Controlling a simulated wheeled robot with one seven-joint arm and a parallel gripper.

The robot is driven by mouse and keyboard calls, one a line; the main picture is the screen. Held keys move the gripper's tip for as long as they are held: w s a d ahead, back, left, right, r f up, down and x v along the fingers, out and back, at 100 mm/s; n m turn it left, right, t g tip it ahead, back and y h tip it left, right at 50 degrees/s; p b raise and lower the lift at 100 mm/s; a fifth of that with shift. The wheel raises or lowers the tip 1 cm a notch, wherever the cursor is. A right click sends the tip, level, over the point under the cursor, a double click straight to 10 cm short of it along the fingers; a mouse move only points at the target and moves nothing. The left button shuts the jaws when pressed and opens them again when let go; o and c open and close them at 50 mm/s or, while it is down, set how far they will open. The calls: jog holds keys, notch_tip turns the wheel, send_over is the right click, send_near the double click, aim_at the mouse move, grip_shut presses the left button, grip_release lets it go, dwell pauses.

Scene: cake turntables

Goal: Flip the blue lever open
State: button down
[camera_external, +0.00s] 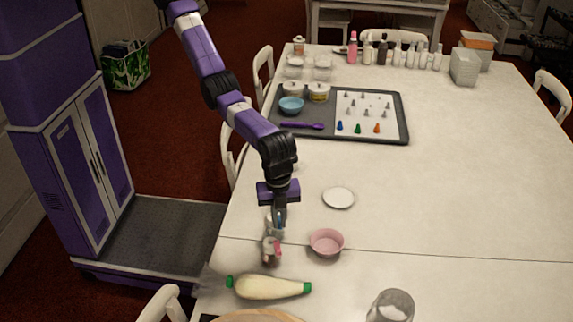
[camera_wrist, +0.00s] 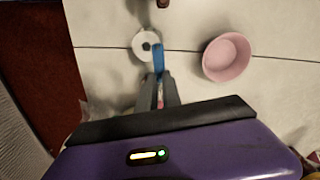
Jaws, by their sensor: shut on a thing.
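The blue lever (camera_wrist: 158,56) shows in the wrist view as a narrow blue strip at the tips of my gripper (camera_wrist: 159,78). The fingers are shut on it. The lever stands beside a round white piece with a dark centre (camera_wrist: 145,44). In the external view my gripper (camera_external: 280,214) points down near the table's left edge, over a small clear and pale object. A little blue shows between the fingers there. The lever's hinge and most of its lower part are hidden or too small to tell.
A pink bowl (camera_external: 326,242) stands close on the right. A white saucer (camera_external: 338,197) lies behind it. A filled piping bag (camera_external: 268,287) with green ends lies in front, near a glass (camera_external: 390,306). A dark tray (camera_external: 400,128) is farther back. The table's right side is clear.

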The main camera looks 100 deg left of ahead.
jog(key=c, duration=1.5)
grip_release()
jog(key=shift+r, duration=0.1)
jog(key=shift+r+b, duration=0.4)
jog(key=shift+r, duration=3.45)
